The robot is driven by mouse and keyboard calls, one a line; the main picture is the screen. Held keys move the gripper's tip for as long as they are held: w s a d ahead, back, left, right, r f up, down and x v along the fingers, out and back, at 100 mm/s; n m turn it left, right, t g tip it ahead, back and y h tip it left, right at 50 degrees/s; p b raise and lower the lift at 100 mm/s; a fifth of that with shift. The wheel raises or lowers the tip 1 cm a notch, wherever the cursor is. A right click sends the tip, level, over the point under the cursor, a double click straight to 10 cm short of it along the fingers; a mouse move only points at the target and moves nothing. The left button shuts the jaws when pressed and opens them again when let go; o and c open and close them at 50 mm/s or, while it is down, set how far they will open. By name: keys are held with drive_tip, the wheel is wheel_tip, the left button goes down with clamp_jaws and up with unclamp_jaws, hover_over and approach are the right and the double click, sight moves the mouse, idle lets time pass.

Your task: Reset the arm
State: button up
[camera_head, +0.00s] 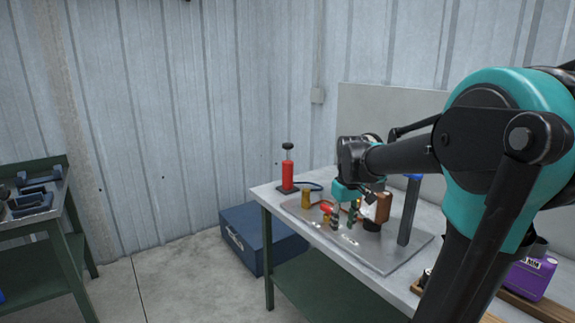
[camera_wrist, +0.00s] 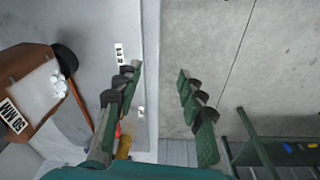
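My gripper (camera_head: 344,221) hangs from my teal and black arm, over a metal tray (camera_head: 385,262) on the workbench at the right of the head view. In the wrist view, my gripper (camera_wrist: 159,73) has its two green and black fingers spread wide apart, with nothing between them. The gap looks down on the bench edge and the concrete floor. In the head view, the gripper is left of a brown block (camera_head: 382,207). In the wrist view, a brown block with a white label (camera_wrist: 25,95) lies left of the fingers.
A red bottle-like cylinder (camera_head: 288,176) stands at the bench's far left corner, near a brass cylinder (camera_head: 306,198). A dark post (camera_head: 409,212) rises from the tray. A purple container (camera_head: 530,277) is at right. A blue chest (camera_head: 239,238) sits on the floor. Floor between the benches is clear.

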drive_tip(key=s+d+f+m+t, duration=0.2)
drive_tip(key=s+f+m, duration=0.3)
drive_tip(key=s+f, duration=1)
drive_tip(key=shift+s+f+t, duration=0.25)
drive_tip(key=shift+s+t, duration=0.15)
drive_tip(key=shift+s, duration=0.3)
idle(3.2)
